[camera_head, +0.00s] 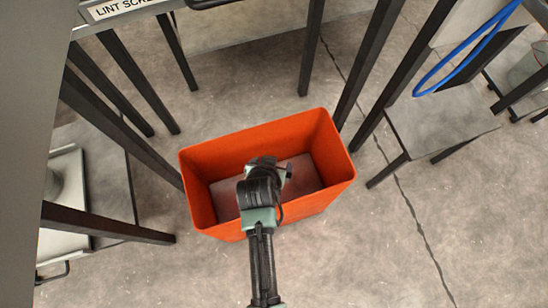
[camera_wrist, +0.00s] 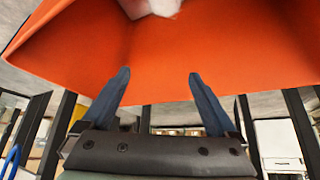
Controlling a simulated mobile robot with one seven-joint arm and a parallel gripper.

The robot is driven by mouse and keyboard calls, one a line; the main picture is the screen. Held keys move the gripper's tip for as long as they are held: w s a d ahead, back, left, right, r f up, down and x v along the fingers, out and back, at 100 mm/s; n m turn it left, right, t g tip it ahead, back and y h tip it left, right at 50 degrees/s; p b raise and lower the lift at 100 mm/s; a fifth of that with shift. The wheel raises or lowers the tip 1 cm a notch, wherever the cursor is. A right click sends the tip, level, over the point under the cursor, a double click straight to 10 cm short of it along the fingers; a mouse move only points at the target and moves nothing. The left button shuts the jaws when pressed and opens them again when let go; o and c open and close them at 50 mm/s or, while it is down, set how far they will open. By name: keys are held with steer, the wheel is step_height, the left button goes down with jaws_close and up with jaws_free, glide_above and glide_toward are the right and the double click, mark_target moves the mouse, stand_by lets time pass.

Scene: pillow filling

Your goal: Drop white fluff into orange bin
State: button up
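The orange bin (camera_head: 262,136) stands on the floor, open at the top, in the middle of the head view. My gripper (camera_head: 268,168) is over the bin's opening, pointing into it and hiding part of its inside. In the wrist view the two fingers of my gripper (camera_wrist: 158,75) are apart with nothing between them, and the bin's orange wall (camera_wrist: 160,70) fills the view behind them. A white lump, which looks like the white fluff (camera_wrist: 152,7), shows beyond the fingertips at the top edge, cut off by the frame. I see no fluff in the head view.
Dark table legs (camera_head: 312,45) stand behind the bin and on both sides. A low grey shelf (camera_head: 440,120) is at the right, with a blue loop (camera_head: 465,50) above it. The concrete floor (camera_head: 370,245) in front and to the right is clear.

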steer(key=p+v, duration=0.4)
steer(key=v, duration=0.9)
steer(key=shift+p, duration=0.3)
